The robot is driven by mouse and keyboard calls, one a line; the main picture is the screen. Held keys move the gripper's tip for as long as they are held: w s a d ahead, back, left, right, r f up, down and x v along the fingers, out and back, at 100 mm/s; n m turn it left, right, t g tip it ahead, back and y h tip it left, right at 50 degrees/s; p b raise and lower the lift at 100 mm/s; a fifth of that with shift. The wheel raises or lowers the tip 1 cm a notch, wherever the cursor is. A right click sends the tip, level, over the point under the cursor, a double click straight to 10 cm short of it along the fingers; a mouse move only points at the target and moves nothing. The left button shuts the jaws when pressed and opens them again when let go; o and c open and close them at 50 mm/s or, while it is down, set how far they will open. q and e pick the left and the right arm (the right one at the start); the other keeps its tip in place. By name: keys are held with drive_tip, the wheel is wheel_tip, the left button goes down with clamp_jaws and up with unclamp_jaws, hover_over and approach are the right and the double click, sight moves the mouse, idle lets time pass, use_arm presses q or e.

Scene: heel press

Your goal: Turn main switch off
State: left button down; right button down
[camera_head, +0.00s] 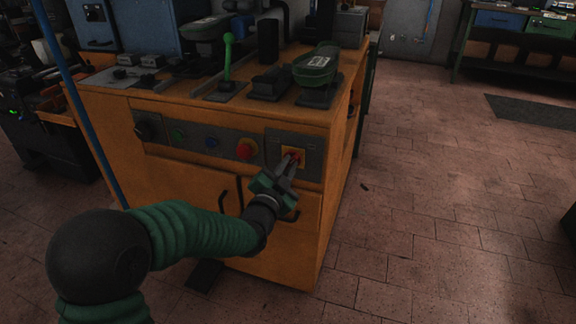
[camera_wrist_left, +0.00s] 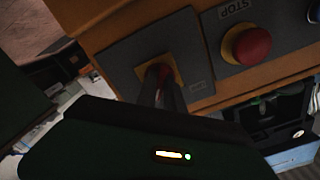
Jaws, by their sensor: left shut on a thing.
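The main switch (camera_head: 293,155) is a red knob on a yellow plate, at the right end of the control panel on the orange cabinet. My left gripper (camera_head: 291,160) reaches it from the front, shut on the red knob. In the left wrist view the gripper fingers (camera_wrist_left: 160,84) close around the red knob, and the yellow plate (camera_wrist_left: 180,74) shows behind them. The fingers hide most of the knob, so its exact angle is hard to tell. My right gripper is not in view.
A red emergency stop button (camera_head: 245,149) on a yellow base sits left of the switch; it also shows in the left wrist view (camera_wrist_left: 252,46). Further left are a blue button (camera_head: 212,142), a green button (camera_head: 178,134) and a black knob (camera_head: 146,127).

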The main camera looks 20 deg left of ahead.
use_arm(q)
drive_tip(key=shift+s+d+f+n+p, duration=0.15)
drive_tip(key=shift+n+p, duration=1.3)
drive_tip(key=shift+n, duration=2.65)
drive_tip(key=shift+w+d+f+n+p, duration=0.15)
drive_tip(key=shift+n+p, duration=1.3)
drive_tip(key=shift+n, duration=2.65)
drive_tip(key=shift+s+a, duration=0.1)
drive_tip(key=shift+s, duration=0.05)
drive_tip(key=c, duration=1.5)
unclamp_jaws()
drive_tip(key=shift+o, duration=0.2)
drive_tip(key=shift+r, duration=0.15)
